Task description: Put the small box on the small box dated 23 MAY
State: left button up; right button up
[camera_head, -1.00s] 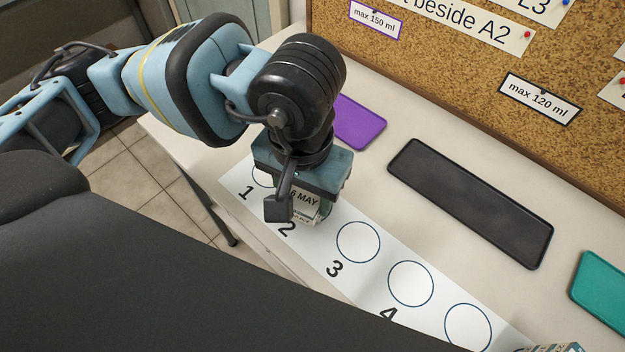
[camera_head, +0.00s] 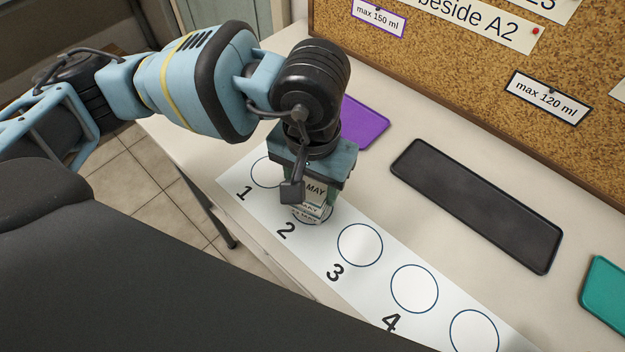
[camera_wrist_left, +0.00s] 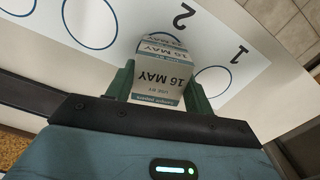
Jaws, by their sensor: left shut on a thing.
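My left gripper (camera_head: 312,196) is shut on a small white box (camera_head: 316,191) with a printed date. In the left wrist view this box (camera_wrist_left: 162,80) reads 16 MAY and sits between the green fingers (camera_wrist_left: 160,85). Below it, at circle 2 in the head view, more white label with the word MAY (camera_head: 304,217) shows. I cannot tell whether the two touch. My right gripper is not in view.
A white strip (camera_head: 330,241) with numbered circles runs along the table; circles 3 and 4 are empty. A purple mat (camera_head: 364,121), a black tray (camera_head: 478,204) and a teal mat (camera_head: 606,288) lie behind it. A cork board (camera_head: 440,60) stands at the back.

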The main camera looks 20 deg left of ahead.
aim_at(312, 184)
pick_arm(q)
jog(key=shift+f, duration=0.1)
jog(key=o, duration=1)
notch_tip(312, 184, up, 12)
jog(key=shift+r, duration=0.15)
